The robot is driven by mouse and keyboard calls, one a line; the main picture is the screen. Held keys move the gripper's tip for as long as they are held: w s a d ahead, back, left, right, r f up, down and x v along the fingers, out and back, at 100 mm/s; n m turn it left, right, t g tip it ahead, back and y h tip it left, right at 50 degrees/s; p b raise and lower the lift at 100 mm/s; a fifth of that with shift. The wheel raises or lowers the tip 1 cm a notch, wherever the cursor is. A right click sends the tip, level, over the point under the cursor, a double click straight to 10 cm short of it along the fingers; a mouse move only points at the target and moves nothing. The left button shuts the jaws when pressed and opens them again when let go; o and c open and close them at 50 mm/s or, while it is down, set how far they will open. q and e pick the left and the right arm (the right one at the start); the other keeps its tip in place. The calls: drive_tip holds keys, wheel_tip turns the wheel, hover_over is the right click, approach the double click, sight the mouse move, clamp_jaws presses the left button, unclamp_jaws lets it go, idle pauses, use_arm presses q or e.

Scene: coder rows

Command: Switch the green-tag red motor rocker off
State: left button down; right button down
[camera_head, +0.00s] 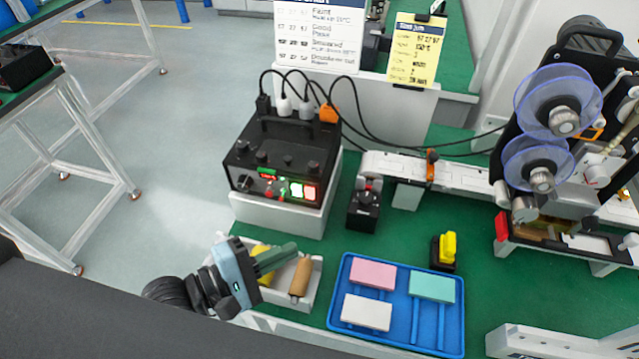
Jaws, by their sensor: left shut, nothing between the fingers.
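A black control box (272,160) stands on a white block, with several knobs and a small lit display on its sloped front. Low on its right front are lit rockers: a greenish one (283,187), a pale one (297,189) and a red one (310,193). Green marks show near them, but the tags are too small to tell apart. My left gripper (290,251) is shut and empty, its fingers pointing right, in front of and below the box, apart from the rockers. My right gripper is not in view.
Below my left gripper is a white tray (316,279) with a wooden-handled tool and a yellow thing. A blue tray (455,318) holds pink, white and green blocks. Black cables run from plugs atop the box. A reel machine (560,110) stands right; a black-and-yellow thing (447,250) stands nearer.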

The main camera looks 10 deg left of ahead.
sight(309, 195)
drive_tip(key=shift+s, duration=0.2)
